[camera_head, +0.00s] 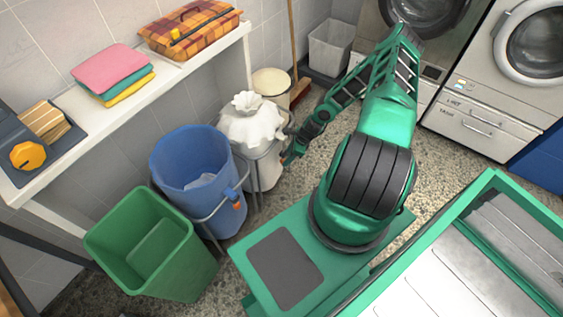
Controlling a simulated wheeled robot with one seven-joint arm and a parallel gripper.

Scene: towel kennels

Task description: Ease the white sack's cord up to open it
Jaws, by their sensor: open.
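The white sack (252,128) hangs in a metal ring stand (262,152) left of my arm. Its top is gathered into a ruffled tuft (247,101), and its neck looks drawn closed. The cord is too small to make out from here. My gripper (288,157) is open, low at the right side of the sack, close to the stand's ring. It points down and left, and it holds nothing that I can see. I cannot tell whether it touches the sack or the stand.
A cream-topped container (271,82) and a broom (294,50) stand behind. A white shelf (172,82) with folded towels (112,70) runs along the wall.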

